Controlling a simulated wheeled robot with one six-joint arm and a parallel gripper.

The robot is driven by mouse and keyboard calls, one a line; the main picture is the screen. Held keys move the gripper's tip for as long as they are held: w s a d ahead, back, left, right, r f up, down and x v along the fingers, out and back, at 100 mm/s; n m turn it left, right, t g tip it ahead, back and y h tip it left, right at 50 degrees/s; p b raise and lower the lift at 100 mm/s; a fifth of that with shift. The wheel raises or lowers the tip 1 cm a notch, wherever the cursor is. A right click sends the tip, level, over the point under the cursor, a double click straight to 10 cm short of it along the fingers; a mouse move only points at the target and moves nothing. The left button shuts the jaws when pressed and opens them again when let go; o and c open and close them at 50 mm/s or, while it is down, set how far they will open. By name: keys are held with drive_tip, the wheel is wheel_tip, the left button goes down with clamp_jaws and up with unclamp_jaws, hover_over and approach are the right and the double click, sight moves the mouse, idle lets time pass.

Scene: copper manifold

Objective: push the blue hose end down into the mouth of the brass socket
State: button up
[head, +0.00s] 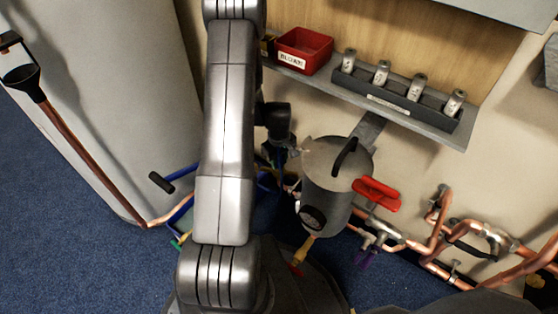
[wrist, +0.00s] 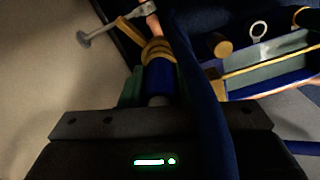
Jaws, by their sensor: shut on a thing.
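In the wrist view my gripper (wrist: 158,92) is shut on the blue hose end (wrist: 160,76), with a greenish finger showing to its left. The brass socket (wrist: 158,48) shows as gold rings straight beyond the hose end, in line with it. The two look touching or nearly so; I cannot tell whether the hose end is inside the mouth. The blue hose (wrist: 200,75) runs down the picture right of the gripper and covers part of that side. In the head view my arm hides most of the work area, and I cannot make out the socket there.
In the wrist view an open blue-edged tray (wrist: 270,62) lies at right, and a copper pipe with a grey handle (wrist: 88,38) at upper left. In the head view a grey pot (head: 325,180), red valve handle (head: 377,194) and copper pipes (head: 425,245) stand right of my arm, below a shelf (head: 440,130).

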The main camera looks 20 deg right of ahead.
drive_tip(key=shift+f+b, duration=0.55)
drive_tip(key=shift+f, duration=0.2)
idle(0.3)
drive_tip(key=o, duration=1.1)
drive_tip(key=shift+o, duration=0.2)
drive_tip(key=shift+r, duration=0.1)
wheel_tip(320, 180, up, 8)
drive_tip(key=p, duration=0.3)
drive_tip(key=shift+f, duration=0.25)
